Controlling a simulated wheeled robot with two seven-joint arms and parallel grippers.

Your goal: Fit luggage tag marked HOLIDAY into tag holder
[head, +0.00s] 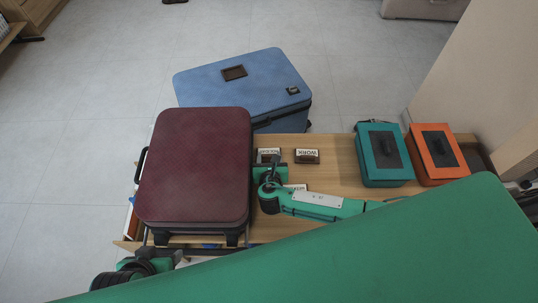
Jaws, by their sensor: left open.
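A small tag (268,152) with upside-down lettering, which seems to read HOLIDAY, lies on the wooden table just right of the maroon suitcase. My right gripper (269,166) points at it from the near side and covers part of it; its fingers are too small to tell open from shut. A dark rectangular frame (234,72), likely the tag holder, is on the blue suitcase (205,86). A smaller dark fitting (293,90) is near that suitcase's right edge. My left gripper (176,256) is open at the lower left, below the maroon suitcase, apart from the tags.
The maroon suitcase (195,165) covers the table's left part. A tag marked WORK (307,155) and a partly hidden third tag (296,187) lie nearby. Teal (375,170) and orange (450,168) cases stand right. The table (338,165) is clear between tags and teal case.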

